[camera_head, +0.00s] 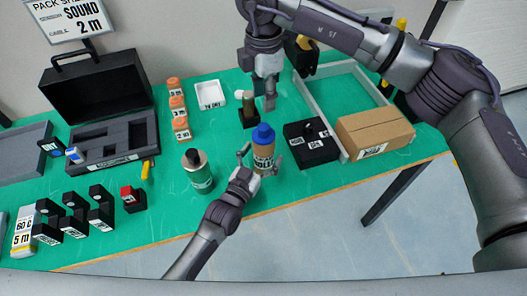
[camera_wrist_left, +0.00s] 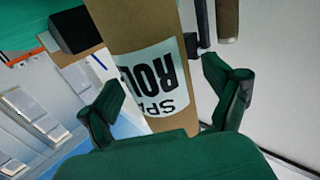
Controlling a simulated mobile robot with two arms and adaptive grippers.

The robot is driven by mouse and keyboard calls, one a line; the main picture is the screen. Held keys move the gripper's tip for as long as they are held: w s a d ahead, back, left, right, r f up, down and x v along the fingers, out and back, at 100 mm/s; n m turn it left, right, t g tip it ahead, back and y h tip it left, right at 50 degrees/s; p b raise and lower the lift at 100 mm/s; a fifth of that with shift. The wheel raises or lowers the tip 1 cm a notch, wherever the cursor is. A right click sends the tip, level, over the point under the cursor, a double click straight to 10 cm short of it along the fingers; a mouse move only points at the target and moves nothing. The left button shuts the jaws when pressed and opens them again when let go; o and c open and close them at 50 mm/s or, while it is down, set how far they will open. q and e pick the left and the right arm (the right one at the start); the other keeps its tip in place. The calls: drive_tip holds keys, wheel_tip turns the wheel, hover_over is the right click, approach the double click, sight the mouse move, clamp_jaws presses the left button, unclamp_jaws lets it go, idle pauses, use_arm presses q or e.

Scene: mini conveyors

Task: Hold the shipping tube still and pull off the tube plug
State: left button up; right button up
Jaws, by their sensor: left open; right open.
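The shipping tube (camera_head: 263,153) is a brown cardboard cylinder with a pale label. It stands upright on the green table. The blue tube plug (camera_head: 263,133) sits in its top. My left gripper (camera_head: 260,162) is open, with its fingers on either side of the tube low on its body. In the left wrist view the tube (camera_wrist_left: 137,38) runs between the open green fingers (camera_wrist_left: 170,105), with visible space beside it; contact cannot be told. My right gripper (camera_head: 269,97) is open and empty, pointing down above and behind the plug, apart from it.
A black box (camera_head: 311,143) and a cardboard box (camera_head: 374,133) are to the right. A small black stand (camera_head: 248,118) is just behind the tube. Orange-topped blocks (camera_head: 178,108) and an open black case (camera_head: 103,95) are further left.

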use_arm(q)
drive_tip(key=shift+w+d, duration=0.15)
drive_tip(key=shift+w, duration=0.15)
drive_tip(key=c, duration=1.3)
drive_tip(key=shift+c, duration=0.2)
drive_tip(key=shift+s+f, duration=0.15)
drive_tip(key=shift+f, duration=0.1)
